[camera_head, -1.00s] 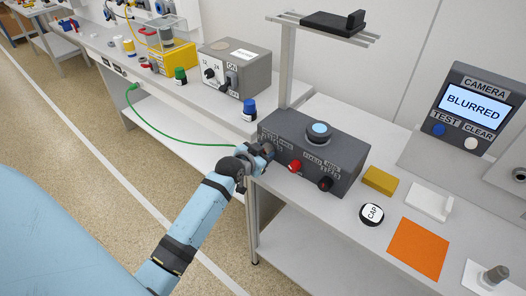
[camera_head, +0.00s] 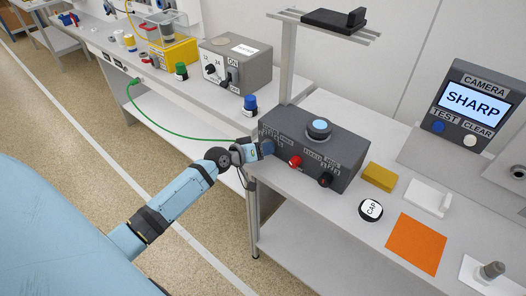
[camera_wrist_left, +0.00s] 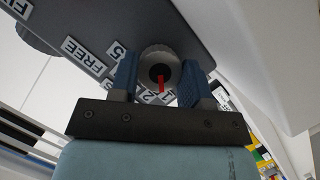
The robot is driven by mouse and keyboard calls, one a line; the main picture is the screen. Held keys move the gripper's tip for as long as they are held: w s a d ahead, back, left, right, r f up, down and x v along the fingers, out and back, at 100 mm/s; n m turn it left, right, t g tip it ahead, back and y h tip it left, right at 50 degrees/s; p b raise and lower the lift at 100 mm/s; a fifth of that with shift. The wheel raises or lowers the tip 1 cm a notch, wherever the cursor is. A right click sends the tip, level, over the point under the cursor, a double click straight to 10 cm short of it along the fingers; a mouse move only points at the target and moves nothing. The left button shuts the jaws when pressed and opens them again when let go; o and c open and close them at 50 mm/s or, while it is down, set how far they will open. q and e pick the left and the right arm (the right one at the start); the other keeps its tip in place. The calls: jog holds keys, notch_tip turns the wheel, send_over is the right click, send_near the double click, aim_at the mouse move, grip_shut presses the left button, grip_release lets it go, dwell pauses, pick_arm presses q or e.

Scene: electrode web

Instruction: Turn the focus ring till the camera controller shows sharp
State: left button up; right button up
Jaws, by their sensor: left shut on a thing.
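The camera controller (camera_head: 470,110) stands at the right of the bench, and its lit screen (camera_head: 476,104) reads SHARP. The focus ring (camera_wrist_left: 158,58), a round grey knob with a red pointer, sits on the face of a dark grey box (camera_head: 335,165). My left gripper (camera_head: 266,148) is at the left end of that box. In the left wrist view its two blue fingers (camera_wrist_left: 160,84) are shut on the ring, one on each side. Labels around the ring are partly hidden by the fingers. In the head view the gripper hides the ring. My right gripper is out of view.
The box also carries a red knob (camera_head: 296,161), a black knob (camera_head: 325,179) and a blue-topped round part (camera_head: 319,127). A yellow block (camera_head: 379,177), a CAP disc (camera_head: 371,208) and an orange sheet (camera_head: 416,244) lie to its right. A green cable (camera_head: 170,133) hangs at left.

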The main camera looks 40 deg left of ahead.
pick_arm(q)
jog(key=shift+n+b, duration=0.4)
jog(key=shift+n, duration=0.1)
jog(key=shift+h, duration=0.4)
jog(key=o, duration=0.9)
jog(key=shift+o, duration=0.2)
jog(key=b+v, duration=0.1)
jog(key=v, duration=1.2)
jog(key=shift+s, duration=0.4)
